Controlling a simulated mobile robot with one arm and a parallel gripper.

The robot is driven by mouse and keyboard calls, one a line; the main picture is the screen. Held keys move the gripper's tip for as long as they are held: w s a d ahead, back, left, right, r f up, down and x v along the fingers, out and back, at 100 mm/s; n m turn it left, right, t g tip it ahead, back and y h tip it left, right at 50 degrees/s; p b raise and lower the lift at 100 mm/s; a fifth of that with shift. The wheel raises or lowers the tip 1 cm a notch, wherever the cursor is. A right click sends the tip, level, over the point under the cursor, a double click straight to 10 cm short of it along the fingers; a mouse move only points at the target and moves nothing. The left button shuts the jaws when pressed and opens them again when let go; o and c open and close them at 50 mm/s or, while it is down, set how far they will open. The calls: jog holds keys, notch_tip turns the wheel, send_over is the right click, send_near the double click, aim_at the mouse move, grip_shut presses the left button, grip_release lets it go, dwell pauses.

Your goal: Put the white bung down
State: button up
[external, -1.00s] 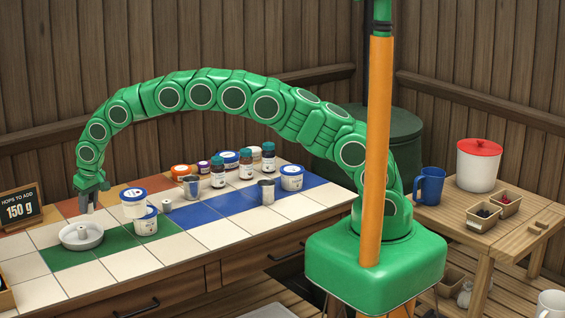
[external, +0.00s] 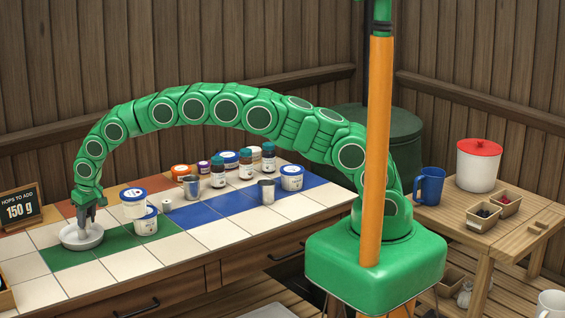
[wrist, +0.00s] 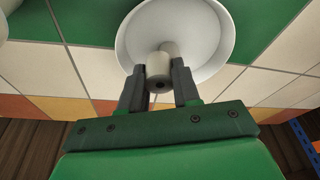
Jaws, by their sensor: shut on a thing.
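The white bung (wrist: 158,68) is a small pale cylinder with a dark hole in its near end. My gripper (wrist: 158,85) is shut on it, one finger on each side. In the wrist view the bung is in front of the shallow white dish (wrist: 205,35); I cannot tell whether it touches the dish's floor. In the external view my gripper (external: 87,220) points down into the dish (external: 80,246), and its fingers hide the bung there. The dish stands on the tiled counter, partly on the green tiles.
Two white tubs, one blue-lidded (external: 134,207) and one lower (external: 146,226), stand close to the dish's right. Bottles, tubs and metal cups (external: 190,187) stand farther back. The front white tiles (external: 125,264) are clear.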

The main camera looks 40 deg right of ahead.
jog(key=shift+f, duration=0.2)
jog(key=o, duration=1)
jog(key=v, duration=1.2)
jog(key=shift+r, duration=0.25)
